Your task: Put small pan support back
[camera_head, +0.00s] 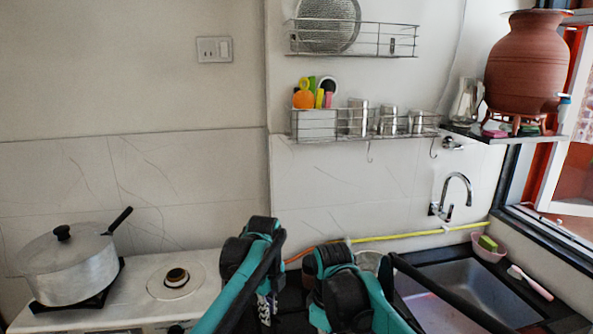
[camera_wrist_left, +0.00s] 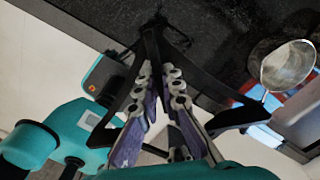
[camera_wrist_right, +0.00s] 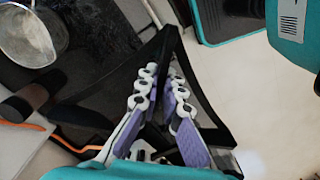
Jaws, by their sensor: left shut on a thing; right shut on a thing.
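The right burner (camera_head: 176,280) of the stove is bare, with no support around it. My left gripper (camera_head: 265,300) is low in the middle of the head view, partly hidden by its own arm. In the left wrist view, my left gripper (camera_wrist_left: 157,45) is shut, its fingertips meeting over black stone. A thin dark thing with splayed legs, seemingly the small pan support (camera_wrist_left: 181,38), shows at its tips; its outline is hard to tell against the black. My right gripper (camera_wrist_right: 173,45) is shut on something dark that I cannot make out.
A lidded metal pot (camera_head: 70,272) with a black handle stands on the left burner's black support (camera_head: 105,297). A clay pot (camera_head: 525,62) stands on a high shelf at the right.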

